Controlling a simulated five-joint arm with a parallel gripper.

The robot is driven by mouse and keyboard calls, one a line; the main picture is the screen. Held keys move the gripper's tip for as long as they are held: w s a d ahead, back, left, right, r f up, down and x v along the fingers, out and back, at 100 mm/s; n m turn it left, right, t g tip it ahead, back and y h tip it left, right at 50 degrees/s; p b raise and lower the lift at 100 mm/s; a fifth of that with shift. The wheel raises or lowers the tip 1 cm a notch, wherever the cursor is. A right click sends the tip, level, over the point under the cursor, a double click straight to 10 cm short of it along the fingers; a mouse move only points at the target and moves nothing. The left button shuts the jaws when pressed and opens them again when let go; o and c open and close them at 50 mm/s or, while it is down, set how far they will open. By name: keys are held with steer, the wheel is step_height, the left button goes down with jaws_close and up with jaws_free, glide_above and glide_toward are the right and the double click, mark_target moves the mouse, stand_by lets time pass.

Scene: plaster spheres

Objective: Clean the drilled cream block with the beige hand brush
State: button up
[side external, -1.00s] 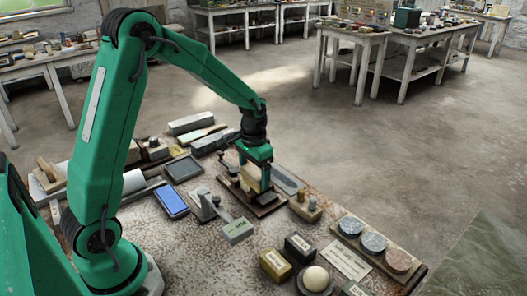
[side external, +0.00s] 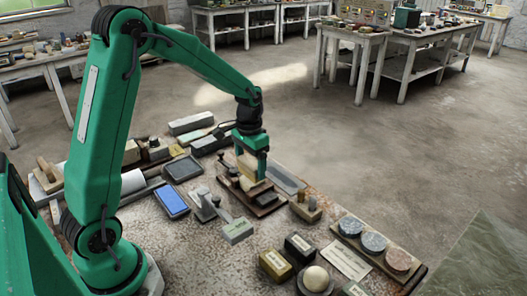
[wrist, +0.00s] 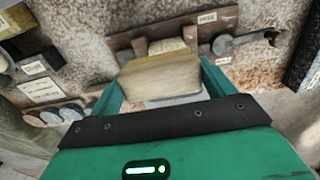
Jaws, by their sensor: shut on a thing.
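My gripper (side external: 252,170) is shut on the beige hand brush (side external: 245,163), which also shows as a tan block between the fingers in the wrist view (wrist: 160,76). The brush is over the dark wooden board (side external: 268,207). The drilled cream block (side external: 259,188) sits on that board, just below the brush. In the wrist view a pale part of the cream block (wrist: 167,46) shows past the brush. The brush hides much of the block, and I cannot tell whether the two touch. The drilled holes cannot be made out.
A small wooden stand (side external: 307,210) is close on the right. A plank with several round discs (side external: 373,240) is farther right. The bench is crowded around the board.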

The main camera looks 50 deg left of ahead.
steer(key=shift+r, duration=0.6)
steer(key=shift+r, duration=2)
